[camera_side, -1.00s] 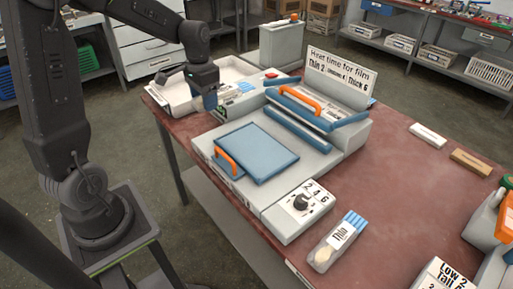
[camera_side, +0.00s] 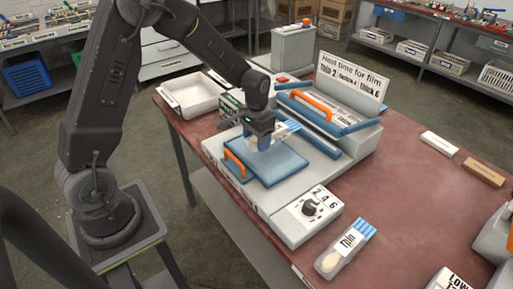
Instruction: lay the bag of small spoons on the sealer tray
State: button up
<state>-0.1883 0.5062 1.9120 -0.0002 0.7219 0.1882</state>
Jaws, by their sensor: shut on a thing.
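My gripper (camera_side: 262,138) is shut on a clear bag of small spoons with a blue-striped end (camera_side: 288,128). The pale spoons show just below and beside the fingers. The bag is over the far part of the sealer's blue tray (camera_side: 270,170); I cannot tell whether it touches the tray. My gripper hides part of the bag. The grey sealer has an orange handle (camera_side: 234,164) at the tray's left edge and another orange handle (camera_side: 311,105) on its blue sealing bar (camera_side: 308,138).
A second bag, labelled "Thin" (camera_side: 349,240), lies at the table's front edge beside the dial box (camera_side: 308,209). A white bin (camera_side: 195,96) stands at the back left. Two small blocks, white (camera_side: 439,144) and brown (camera_side: 483,172), lie at the right. The red table's middle right is clear.

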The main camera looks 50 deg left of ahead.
jog(key=shift+f, duration=1.85)
jog(key=shift+f, duration=0.15)
jog(key=o, duration=0.9)
